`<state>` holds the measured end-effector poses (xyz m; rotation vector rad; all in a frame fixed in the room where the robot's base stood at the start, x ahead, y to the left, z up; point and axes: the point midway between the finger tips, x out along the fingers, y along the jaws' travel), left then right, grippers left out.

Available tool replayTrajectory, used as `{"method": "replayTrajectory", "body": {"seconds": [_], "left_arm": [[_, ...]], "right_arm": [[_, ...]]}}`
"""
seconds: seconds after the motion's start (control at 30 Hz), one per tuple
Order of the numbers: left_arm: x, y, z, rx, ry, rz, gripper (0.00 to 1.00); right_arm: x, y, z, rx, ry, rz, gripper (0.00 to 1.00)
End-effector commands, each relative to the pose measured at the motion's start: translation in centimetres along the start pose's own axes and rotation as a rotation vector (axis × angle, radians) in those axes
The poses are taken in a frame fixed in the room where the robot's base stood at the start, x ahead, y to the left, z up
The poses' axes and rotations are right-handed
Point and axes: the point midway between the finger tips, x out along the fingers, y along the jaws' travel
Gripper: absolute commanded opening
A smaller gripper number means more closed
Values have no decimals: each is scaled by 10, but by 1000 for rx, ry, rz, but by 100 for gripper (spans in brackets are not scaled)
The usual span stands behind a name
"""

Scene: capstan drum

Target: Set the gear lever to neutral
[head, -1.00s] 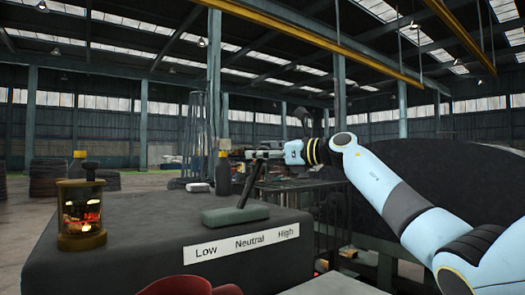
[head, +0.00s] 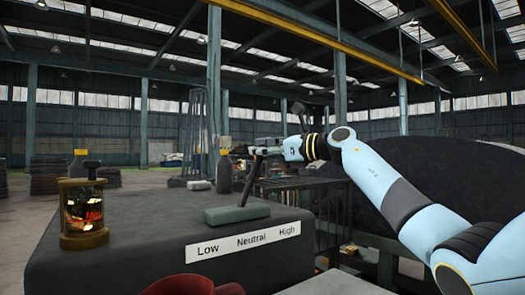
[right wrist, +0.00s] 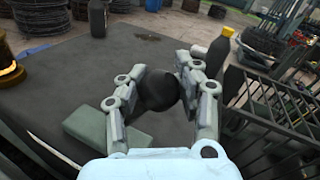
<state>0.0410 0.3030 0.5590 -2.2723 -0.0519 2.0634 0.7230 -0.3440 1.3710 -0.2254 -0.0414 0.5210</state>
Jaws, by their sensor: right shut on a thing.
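The gear lever's grey-green base (head: 237,213) sits on the dark block, behind a white label strip (head: 243,242) reading Low, Neutral, High. Its dark stick (head: 247,182) rises from the base and leans to the right, toward the High side. My right gripper (head: 262,151) reaches in from the right at the stick's top. In the right wrist view, its two fingers are shut on the lever's round black knob (right wrist: 158,91), and the base (right wrist: 95,132) shows at lower left. My left gripper is not in view.
A brass lantern (head: 83,212) stands on the left of the block (head: 130,245). A dark bottle (head: 224,172) stands behind the lever. A metal rack (head: 300,195) is right of the block. Something red (head: 185,286) shows at the bottom edge.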

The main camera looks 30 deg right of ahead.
Motion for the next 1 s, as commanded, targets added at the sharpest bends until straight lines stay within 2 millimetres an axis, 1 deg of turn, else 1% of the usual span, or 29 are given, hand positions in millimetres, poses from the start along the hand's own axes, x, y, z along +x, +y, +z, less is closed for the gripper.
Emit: {"method": "replayTrajectory", "body": {"seconds": [0.03, 0.13, 0.23, 0.33, 0.43, 0.7, 0.73, 0.93, 0.97, 1.0], "left_arm": [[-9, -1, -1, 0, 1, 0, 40], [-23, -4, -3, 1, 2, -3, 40], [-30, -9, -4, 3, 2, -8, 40], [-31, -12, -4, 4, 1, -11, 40], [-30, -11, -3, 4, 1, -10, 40], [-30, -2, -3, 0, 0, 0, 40], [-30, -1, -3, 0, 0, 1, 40], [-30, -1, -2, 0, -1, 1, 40], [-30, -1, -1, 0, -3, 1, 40], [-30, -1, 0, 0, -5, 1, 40]], "right_arm": [[2, 5, 7, -51, 25, 10, 0], [10, 23, 19, -171, 72, 22, 0], [18, 41, 25, -270, 113, 29, 0], [23, 54, 25, -290, 122, 29, 0], [25, 59, 26, -288, 123, 27, 0], [25, 60, 25, -283, 123, 28, 0], [25, 60, 25, -283, 123, 28, 31], [25, 59, 26, -285, 121, 26, 57], [25, 59, 26, -285, 121, 25, 60], [25, 59, 26, -286, 120, 25, 60]]}}
